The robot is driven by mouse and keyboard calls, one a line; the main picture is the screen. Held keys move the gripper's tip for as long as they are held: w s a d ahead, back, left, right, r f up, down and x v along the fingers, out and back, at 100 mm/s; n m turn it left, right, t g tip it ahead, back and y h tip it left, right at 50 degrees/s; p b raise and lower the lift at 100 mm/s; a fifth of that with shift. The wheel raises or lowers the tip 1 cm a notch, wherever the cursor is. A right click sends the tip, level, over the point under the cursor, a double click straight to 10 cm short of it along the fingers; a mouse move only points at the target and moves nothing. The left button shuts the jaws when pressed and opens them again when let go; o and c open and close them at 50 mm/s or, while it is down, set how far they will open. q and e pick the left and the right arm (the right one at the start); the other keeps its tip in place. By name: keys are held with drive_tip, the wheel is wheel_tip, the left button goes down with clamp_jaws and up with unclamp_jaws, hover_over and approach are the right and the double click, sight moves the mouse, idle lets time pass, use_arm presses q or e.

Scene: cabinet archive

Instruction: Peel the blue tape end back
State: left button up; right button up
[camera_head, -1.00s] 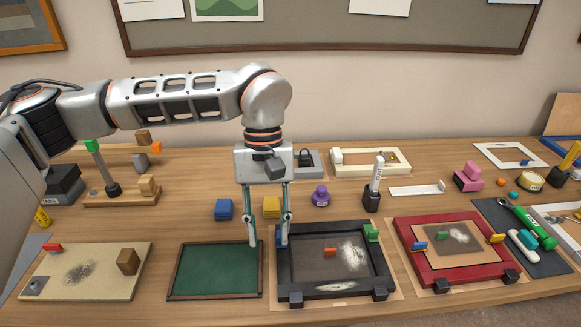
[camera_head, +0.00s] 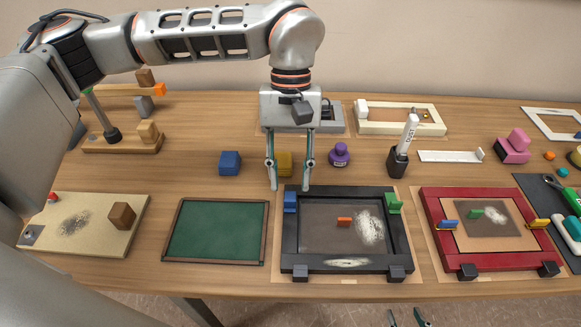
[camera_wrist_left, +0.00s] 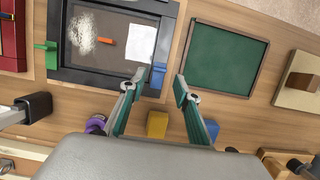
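A blue tab (camera_head: 290,202) sits at the far left corner of a black frame (camera_head: 292,237); it also shows in the left wrist view (camera_wrist_left: 158,75), between the fingers' lines and nearer one of them. A second blue tab (camera_head: 449,225) is on the left side of a red frame (camera_head: 433,220). I cannot tell which is the tape end. My left gripper (camera_head: 290,187) is open and empty, its fingertips either side of the black frame's blue tab and just behind it. My right gripper (camera_head: 406,317) shows only its fingertips at the bottom edge, apart and empty.
A green tab (camera_head: 393,203) is at the black frame's far right corner. A green board (camera_head: 215,230) lies close to its left. Blue (camera_head: 230,163) and yellow blocks (camera_head: 285,163) and a purple stamp (camera_head: 339,155) stand behind. A pen holder (camera_head: 398,162) is upright to the right.

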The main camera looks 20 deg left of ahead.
sight(290, 194)
use_arm(q)
drive_tip(key=shift+b+x, duration=0.95)
drive_tip(key=shift+x, duration=0.95)
drive_tip(key=shift+f, duration=0.25)
drive_tip(key=shift+s, duration=0.1)
drive_tip(key=c, duration=0.7)
drive_tip(key=shift+c, duration=0.2)
